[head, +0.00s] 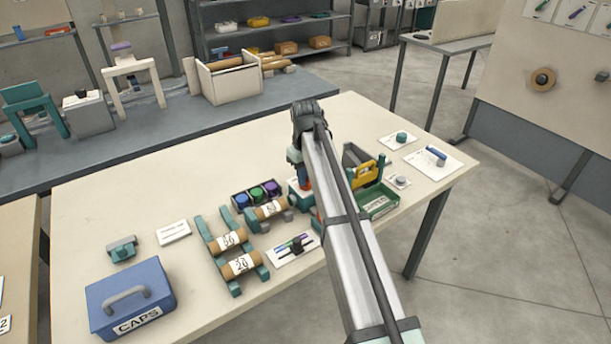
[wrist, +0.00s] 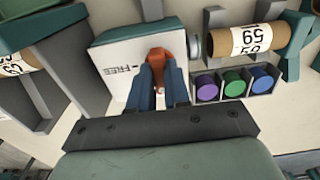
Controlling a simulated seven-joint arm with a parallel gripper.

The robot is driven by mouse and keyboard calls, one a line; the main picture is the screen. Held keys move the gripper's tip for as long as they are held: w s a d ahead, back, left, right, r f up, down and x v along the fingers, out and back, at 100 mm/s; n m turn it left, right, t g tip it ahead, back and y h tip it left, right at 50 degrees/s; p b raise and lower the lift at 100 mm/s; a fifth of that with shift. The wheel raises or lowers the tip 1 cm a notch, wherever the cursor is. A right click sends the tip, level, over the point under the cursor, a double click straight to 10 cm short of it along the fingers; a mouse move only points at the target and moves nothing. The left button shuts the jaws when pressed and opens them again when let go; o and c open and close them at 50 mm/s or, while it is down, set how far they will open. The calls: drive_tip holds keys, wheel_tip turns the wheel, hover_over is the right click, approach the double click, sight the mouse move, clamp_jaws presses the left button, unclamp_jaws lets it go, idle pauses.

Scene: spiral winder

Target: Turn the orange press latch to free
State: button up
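The orange press latch (wrist: 160,62) stands on a white plate (wrist: 118,62) of the press in the wrist view, to the right of the printed word FREE. Its lower end lies between the two blue fingers of my gripper (wrist: 164,88). The fingers look closed on it, one on each side. In the head view my arm hides most of the press (head: 293,187), and the latch cannot be made out clearly there.
Purple, green and blue caps (head: 257,192) sit in a dark tray beside the press. Labelled brown tubes (head: 228,240) rest on teal stands. A green bin (head: 378,203) and yellow-handled holder (head: 365,174) stand right of my arm. A blue CAPS box (head: 130,298) stands front left.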

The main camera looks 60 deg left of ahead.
clamp_jaws()
drive_tip(key=shift+m, duration=0.4)
drive_tip(key=m, duration=0.7)
drive_tip(key=shift+m, duration=0.3)
drive_tip(key=m, duration=0.9)
drive_tip(key=shift+m, duration=0.4)
